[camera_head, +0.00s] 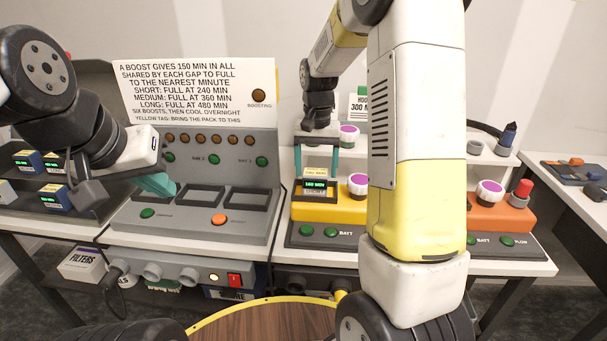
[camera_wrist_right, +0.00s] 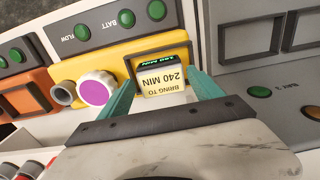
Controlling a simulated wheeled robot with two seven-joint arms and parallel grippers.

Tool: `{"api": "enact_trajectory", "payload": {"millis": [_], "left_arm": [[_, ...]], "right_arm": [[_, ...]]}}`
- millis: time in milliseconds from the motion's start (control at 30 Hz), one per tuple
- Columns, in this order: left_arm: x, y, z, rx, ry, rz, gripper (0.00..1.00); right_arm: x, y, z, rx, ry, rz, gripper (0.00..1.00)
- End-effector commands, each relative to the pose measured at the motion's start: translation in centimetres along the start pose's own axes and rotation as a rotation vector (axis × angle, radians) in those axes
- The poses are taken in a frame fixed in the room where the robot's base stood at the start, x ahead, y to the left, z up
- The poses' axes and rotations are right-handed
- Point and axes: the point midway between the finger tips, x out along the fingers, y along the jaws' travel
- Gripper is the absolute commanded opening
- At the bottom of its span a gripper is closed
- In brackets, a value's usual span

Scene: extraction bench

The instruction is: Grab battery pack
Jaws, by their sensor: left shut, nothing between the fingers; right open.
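The battery pack (camera_head: 315,187) sits upright in the yellow device (camera_head: 329,209). It has a green display and a pale yellow tag, which reads "BRING TO 240 MIN" in the right wrist view (camera_wrist_right: 163,80). My right gripper (camera_head: 317,168) is open above the pack. Its teal fingers stand on both sides of the pack's top in the wrist view (camera_wrist_right: 162,88); I cannot tell whether they touch it. My left gripper (camera_head: 160,186) is shut and empty over the left part of the grey charger (camera_head: 190,233).
The charger has several empty-looking bays below a sign (camera_head: 195,92). Other blue packs (camera_head: 54,198) sit on the left rack. An orange device (camera_head: 498,212) with a red knob stands at right. A purple-topped knob (camera_head: 357,184) is close beside the pack. My arm hides part of the bench.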

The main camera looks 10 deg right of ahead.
Motion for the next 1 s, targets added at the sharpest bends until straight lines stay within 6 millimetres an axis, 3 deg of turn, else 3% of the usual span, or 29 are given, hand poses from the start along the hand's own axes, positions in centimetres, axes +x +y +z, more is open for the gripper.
{"api": "enact_trajectory", "payload": {"millis": [267, 567, 967, 1000], "left_arm": [[0.0, 0.0, 0.0, 0.000, 0.000, 0.000, 0.00], [0.0, 0.0, 0.0, 0.000, 0.000, 0.000, 0.00], [0.0, 0.0, 0.0, 0.000, 0.000, 0.000, 0.00], [0.0, 0.0, 0.0, 0.000, 0.000, 0.000, 0.00]], "right_arm": [[4.0, -0.2, -0.5, 0.001, -0.003, 0.001, 0.75], [4.6, -0.2, -0.6, 0.000, 0.001, -0.001, 0.75], [4.6, -0.2, -0.6, 0.000, 0.001, -0.001, 0.00], [4.5, -0.2, -0.6, 0.000, 0.002, -0.001, 0.00]]}}
